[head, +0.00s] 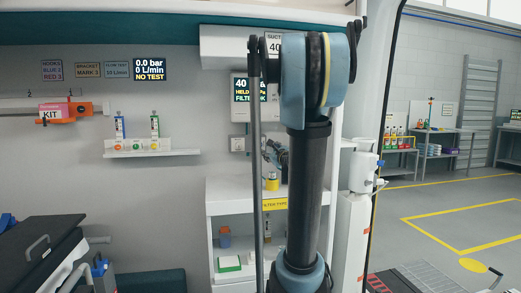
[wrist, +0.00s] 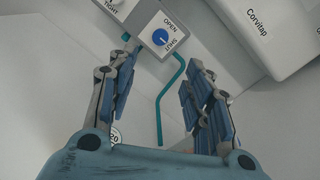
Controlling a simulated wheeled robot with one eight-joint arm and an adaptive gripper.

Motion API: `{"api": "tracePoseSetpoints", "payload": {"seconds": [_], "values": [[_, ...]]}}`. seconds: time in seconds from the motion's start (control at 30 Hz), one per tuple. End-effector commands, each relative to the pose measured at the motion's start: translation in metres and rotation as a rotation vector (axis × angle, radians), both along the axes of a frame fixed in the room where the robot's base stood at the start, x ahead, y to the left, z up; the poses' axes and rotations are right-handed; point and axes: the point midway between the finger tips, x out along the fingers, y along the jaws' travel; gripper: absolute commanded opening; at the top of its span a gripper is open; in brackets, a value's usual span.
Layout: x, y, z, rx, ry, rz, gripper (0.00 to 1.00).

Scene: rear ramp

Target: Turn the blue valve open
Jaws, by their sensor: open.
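The blue valve (wrist: 160,38) is a small round blue knob on a grey box, with OPEN and SHUT labels beside it, at the top middle of the wrist view. A white mark shows on the knob. My gripper (wrist: 163,60) is open and empty in the wrist view, its two fingers spread left and right. The knob lies beyond the fingertips, roughly in line with the gap between them. I see no contact. I cannot make out the valve in the head view, where my arm covers part of the wall and shelf unit.
A teal hose (wrist: 166,98) runs from the box down between the fingers. A white Corvitap housing (wrist: 250,35) stands at the upper right. In the head view, a wall display (head: 150,69) reads 0.0 bar, 0 L/min, NO TEST. A white shelf unit (head: 222,195) stands behind my arm.

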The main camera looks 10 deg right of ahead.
Motion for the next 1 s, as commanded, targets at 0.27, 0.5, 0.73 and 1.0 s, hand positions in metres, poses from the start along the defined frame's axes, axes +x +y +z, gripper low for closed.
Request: {"api": "tracePoseSetpoints", "payload": {"seconds": [0.27, 0.5, 0.73, 1.0], "values": [[0.037, 0.006, 0.0, -0.001, 0.0, 0.002, 0.46], [0.069, 0.011, 0.0, -0.002, 0.0, 0.002, 0.46], [0.101, 0.015, 0.0, -0.002, 0.0, 0.002, 0.46], [0.134, 0.019, 0.0, -0.002, 0.0, 0.001, 0.46]]}}
